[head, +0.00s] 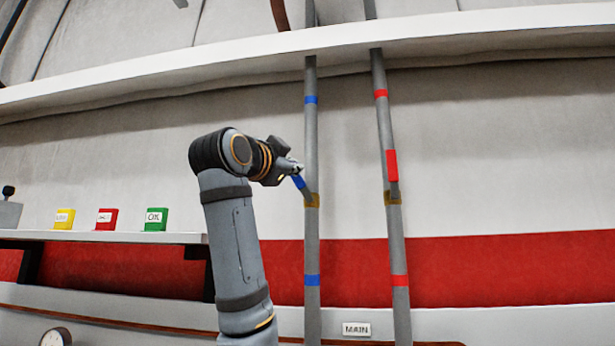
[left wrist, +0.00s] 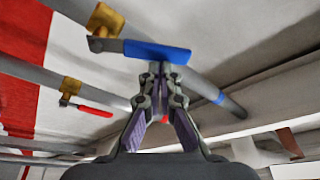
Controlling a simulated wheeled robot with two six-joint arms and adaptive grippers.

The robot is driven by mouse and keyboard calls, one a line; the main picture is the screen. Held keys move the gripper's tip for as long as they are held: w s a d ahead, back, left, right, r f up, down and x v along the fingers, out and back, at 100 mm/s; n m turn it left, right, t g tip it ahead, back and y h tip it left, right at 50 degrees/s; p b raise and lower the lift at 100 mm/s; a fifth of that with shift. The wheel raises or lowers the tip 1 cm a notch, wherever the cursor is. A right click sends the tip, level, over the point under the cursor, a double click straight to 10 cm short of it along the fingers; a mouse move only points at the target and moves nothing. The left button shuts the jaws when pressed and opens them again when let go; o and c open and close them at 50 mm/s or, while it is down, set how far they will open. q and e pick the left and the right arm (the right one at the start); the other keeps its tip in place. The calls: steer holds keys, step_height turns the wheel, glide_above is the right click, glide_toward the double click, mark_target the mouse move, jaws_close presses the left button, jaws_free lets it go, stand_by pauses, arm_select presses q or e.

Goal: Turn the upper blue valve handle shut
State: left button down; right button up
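The blue valve handle (head: 299,182) sticks out up and to the left from a brass valve (head: 312,200) on the left grey pipe, at a slant to the pipe. In the left wrist view the blue handle (left wrist: 157,51) lies crosswise just beyond my left gripper (left wrist: 159,72). The fingers are drawn together, with their tips at the handle's near edge, touching or almost touching it. They do not appear to clamp it. In the head view my left gripper (head: 295,170) is at the handle's free end, partly hidden by its wrist. My right gripper is not in view.
A right-hand pipe carries a red handle (head: 391,165) lying along it, above another brass valve (head: 393,198). A white ledge (head: 480,30) crosses above. A shelf (head: 100,236) at left holds yellow, red and green blocks. A MAIN label (head: 356,329) sits low between the pipes.

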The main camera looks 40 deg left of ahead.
arm_select(q)
steer(key=shift+s+a+f+n+g+y+b, duration=0.1)
steer(key=shift+s+a+f+n+y+b, duration=0.3)
steer(key=shift+f+n+y+b, duration=0.95)
steer(key=shift+s+a+r+n+g+y+b, duration=0.15)
steer(key=shift+a+n+b, duration=0.45)
steer(key=shift+n, duration=1.65)
steer(key=shift+s+a+f+n+g+y+b, duration=0.1)
steer(key=shift+s+a+f+n+y+b, duration=0.4)
steer(key=shift+n, duration=1.3)
arm_select(e)
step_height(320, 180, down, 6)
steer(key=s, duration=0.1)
steer(key=shift+b, duration=0.4)
arm_select(q)
steer(key=shift+w+a+f+y, duration=0.1)
steer(key=shift+w+f+y, duration=0.1)
steer(key=shift+f+y, duration=0.15)
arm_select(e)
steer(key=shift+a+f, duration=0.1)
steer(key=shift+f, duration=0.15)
arm_select(q)
steer(key=shift+r, duration=0.1)
